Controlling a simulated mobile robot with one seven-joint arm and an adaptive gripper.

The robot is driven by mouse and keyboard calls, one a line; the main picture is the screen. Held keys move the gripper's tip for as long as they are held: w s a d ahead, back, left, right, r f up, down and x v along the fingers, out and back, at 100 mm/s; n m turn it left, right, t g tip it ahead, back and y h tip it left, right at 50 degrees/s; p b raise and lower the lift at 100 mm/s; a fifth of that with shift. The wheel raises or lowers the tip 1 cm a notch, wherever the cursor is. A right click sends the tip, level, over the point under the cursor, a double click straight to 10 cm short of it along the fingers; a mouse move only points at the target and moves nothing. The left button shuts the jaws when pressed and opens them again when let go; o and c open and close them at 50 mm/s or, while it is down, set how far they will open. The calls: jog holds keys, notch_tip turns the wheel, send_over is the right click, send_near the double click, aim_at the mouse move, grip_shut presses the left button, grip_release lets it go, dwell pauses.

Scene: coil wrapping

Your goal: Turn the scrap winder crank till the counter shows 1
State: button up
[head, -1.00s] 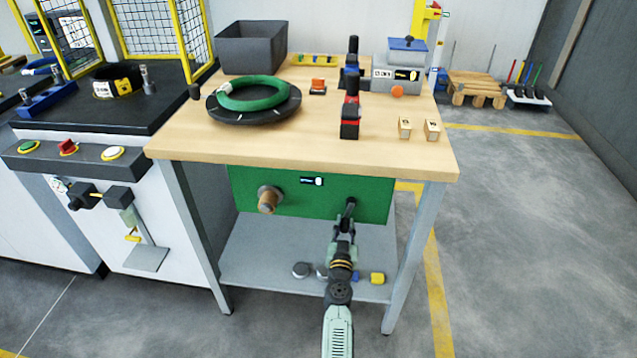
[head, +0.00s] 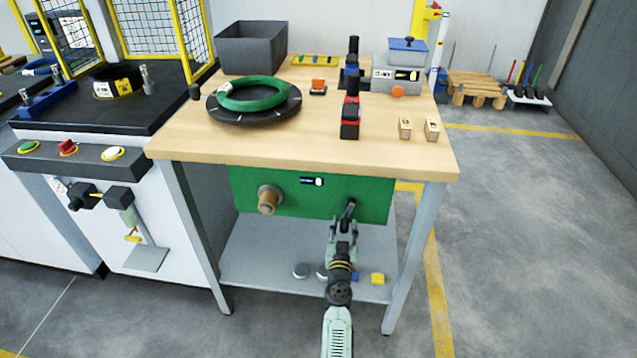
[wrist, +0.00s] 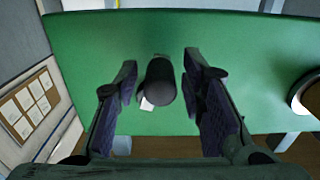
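The scrap winder is a green panel (head: 235,188) under the workbench top. Its crank (head: 349,208) is black and sits at the panel's right side. A small dark counter display (head: 312,181) is on the panel, its digits too small to read. A brown cylinder on a grey disc (head: 268,200) sticks out at the left. My gripper (head: 343,228) is just in front of the crank, fingers apart. In the wrist view my gripper (wrist: 159,66) is open, with the black crank handle (wrist: 160,82) between its fingers and a gap on each side.
The wooden bench top (head: 200,140) overhangs the panel. A grey lower shelf (head: 250,255) with small items lies below. The bench's right leg (head: 405,260) stands right of my arm. Open floor (head: 540,250) lies further right.

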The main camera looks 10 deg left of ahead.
jog(key=s, duration=0.8)
jog(key=shift+s, duration=0.4)
dwell(0.6)
jog(key=w+n+b, duration=0.2)
jog(key=n, duration=0.4)
jog(key=w+n+b, duration=0.2)
jog(key=w+n, duration=0.1)
jog(key=n, duration=0.3)
jog(key=w+n+b, duration=0.3)
jog(key=n, duration=0.3)
jog(key=shift+w+f, duration=0.15)
jog(key=shift+w, duration=0.35)
